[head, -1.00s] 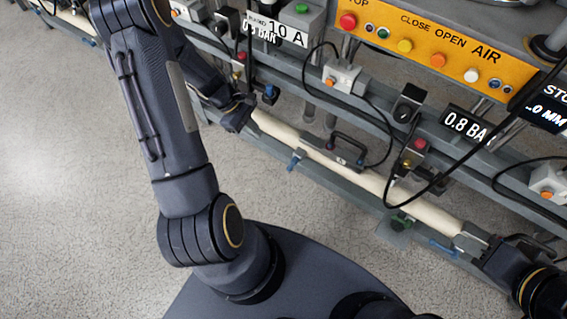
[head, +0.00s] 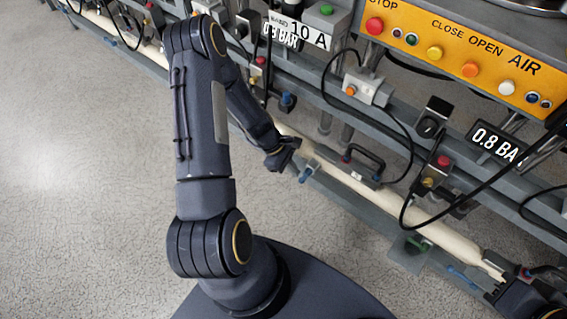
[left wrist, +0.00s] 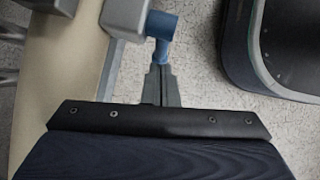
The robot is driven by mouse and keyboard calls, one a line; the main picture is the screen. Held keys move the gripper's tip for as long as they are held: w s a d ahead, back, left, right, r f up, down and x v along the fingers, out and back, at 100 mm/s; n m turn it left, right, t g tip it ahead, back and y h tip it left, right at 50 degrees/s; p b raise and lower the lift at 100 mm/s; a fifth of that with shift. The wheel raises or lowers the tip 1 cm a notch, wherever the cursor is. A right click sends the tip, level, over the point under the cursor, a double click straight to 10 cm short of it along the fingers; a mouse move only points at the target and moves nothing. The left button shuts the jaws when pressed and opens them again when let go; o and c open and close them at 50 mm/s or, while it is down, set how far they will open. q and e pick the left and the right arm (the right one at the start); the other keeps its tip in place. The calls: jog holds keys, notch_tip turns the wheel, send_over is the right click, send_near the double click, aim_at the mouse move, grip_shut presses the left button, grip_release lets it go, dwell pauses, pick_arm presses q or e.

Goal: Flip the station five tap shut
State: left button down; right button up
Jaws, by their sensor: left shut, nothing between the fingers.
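A small blue tap (head: 305,174) sits on the near side of the pale rail, below the black handle. In the left wrist view the blue tap (left wrist: 162,28) sticks out from a grey block, with a blue stem pointing toward my fingers. My left gripper (head: 294,146) is shut and empty. Its fingertips (left wrist: 160,78) are at the end of the stem; I cannot tell whether they touch it. My right gripper (head: 497,288) is at the lower right, by the rail's end, partly cut off, and its fingers are unclear. No station number is readable.
A black handle (head: 363,162) stands on the pale rail (head: 440,232). Black cables hang over the grey frame beside a red-and-yellow button box (head: 437,170). Another blue lever (head: 462,277) is low on the right. The speckled floor (head: 90,190) on the left is clear.

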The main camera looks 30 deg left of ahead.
aim_at(304, 177)
pick_arm(q)
jog(key=shift+d, duration=0.3)
jog(key=shift+d+f+h+b, duration=0.55)
jog(key=shift+d+h+b, duration=0.25)
jog(key=shift+h, duration=0.1)
